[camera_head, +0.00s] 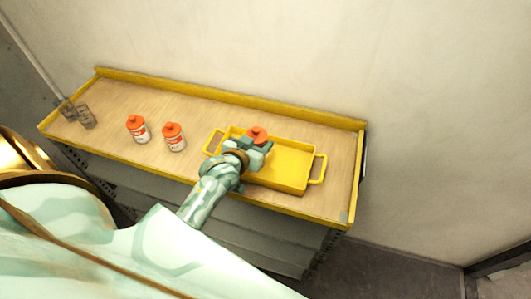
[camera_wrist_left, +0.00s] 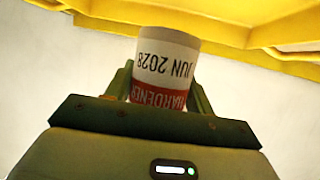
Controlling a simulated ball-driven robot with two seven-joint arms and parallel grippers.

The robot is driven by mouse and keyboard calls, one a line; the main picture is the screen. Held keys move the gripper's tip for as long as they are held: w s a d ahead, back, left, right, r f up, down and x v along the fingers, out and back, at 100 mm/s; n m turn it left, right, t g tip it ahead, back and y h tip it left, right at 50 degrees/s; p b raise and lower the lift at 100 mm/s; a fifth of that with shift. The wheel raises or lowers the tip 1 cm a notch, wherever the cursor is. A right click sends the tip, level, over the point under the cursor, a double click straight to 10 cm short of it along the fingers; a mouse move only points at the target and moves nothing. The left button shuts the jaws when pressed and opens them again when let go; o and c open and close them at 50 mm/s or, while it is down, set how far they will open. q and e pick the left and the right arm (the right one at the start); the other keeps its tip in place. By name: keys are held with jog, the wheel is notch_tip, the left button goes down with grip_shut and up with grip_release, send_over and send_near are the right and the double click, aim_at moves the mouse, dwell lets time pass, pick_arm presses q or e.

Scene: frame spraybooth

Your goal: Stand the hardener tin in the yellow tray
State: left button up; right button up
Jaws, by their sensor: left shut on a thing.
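The hardener tin (camera_wrist_left: 165,65) is white with a red band, and its label reads "HARDENER" and "JUN 2028". In the head view only its orange-red cap (camera_head: 256,134) shows above my gripper. My left gripper (camera_head: 247,152) is shut on the tin, over the left part of the yellow tray (camera_head: 285,178). In the left wrist view the tin stands between the two fingers (camera_wrist_left: 158,88), with the yellow tray (camera_wrist_left: 265,25) close beyond it. I cannot tell whether the tin touches the tray floor. My right gripper is not in view.
Two similar white tins with orange-red caps, one (camera_head: 138,129) and another (camera_head: 174,138), stand on the wooden bench (camera_head: 210,108) left of the tray. Two small clear cups (camera_head: 86,116) stand at the far left. A raised yellow rim (camera_head: 230,98) runs along the back. The tray's right part is empty.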

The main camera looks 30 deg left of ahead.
pick_arm(q)
jog(key=w+f, duration=0.2)
jog(key=shift+d+f, duration=0.35)
jog(key=shift+f, duration=0.05)
jog(key=f, duration=0.1)
jog(key=f+b, duration=0.1)
jog(key=f, duration=0.1)
jog(key=shift+w+d+f, duration=0.1)
jog(key=shift+w+f, duration=0.15)
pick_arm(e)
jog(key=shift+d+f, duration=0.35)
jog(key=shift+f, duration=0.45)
pick_arm(q)
jog(key=o, duration=1.1)
jog(key=shift+f, duration=0.1)
jog(key=shift+c, duration=0.2)
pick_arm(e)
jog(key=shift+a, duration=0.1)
pick_arm(q)
jog(key=shift+s, duration=0.1)
